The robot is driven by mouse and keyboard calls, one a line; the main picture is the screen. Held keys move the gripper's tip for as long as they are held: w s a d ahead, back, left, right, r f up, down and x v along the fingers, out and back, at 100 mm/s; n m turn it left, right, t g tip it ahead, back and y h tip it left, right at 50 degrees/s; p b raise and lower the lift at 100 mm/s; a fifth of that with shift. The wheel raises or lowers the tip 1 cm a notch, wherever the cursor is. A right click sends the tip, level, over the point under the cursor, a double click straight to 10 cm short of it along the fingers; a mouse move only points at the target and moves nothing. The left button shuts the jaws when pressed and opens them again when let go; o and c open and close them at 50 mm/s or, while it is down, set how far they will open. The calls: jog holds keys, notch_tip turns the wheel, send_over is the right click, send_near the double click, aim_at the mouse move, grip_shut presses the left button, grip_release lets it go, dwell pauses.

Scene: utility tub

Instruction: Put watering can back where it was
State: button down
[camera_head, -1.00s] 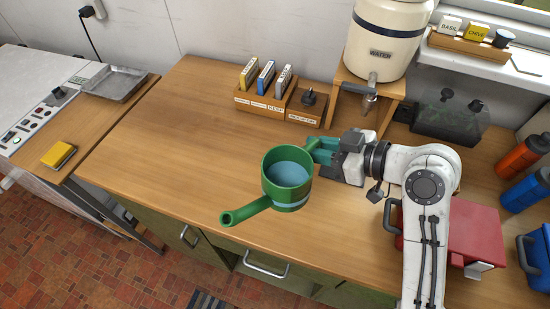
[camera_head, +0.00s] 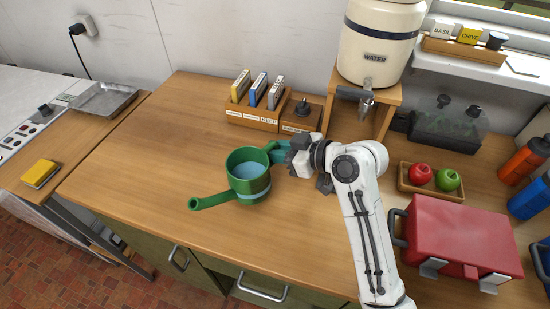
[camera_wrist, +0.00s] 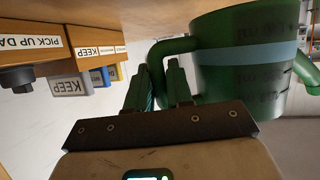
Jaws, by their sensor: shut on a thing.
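The green watering can (camera_head: 247,190), with a pale blue band and bluish contents, is upright over the wooden counter, its spout pointing left toward the front. In the head view I cannot tell whether its base touches the counter. My gripper (camera_head: 279,152) is at its right side, shut on the handle. In the wrist view, which is upside down, the can (camera_wrist: 245,75) fills the upper right and its handle (camera_wrist: 165,48) runs to my green fingers (camera_wrist: 163,88). The handle is partly hidden by the fingers.
A wooden box of labelled packets (camera_head: 250,118) and a small wooden block with a dark knob (camera_head: 300,118) stand behind the can. The water dispenser (camera_head: 378,45) is back right. A red case (camera_head: 460,240) and apple tray (camera_head: 432,188) lie right. The counter's left part is clear.

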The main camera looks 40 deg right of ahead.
jog(key=shift+w+f, duration=0.25)
jog(key=shift+f, duration=1.55)
jog(key=c, duration=1)
grip_release()
jog(key=b+v, duration=0.1)
jog(key=v, duration=1.1)
jog(key=shift+s+b, duration=0.1)
jog(key=shift+b, duration=0.25)
jog(key=shift+r, duration=0.1)
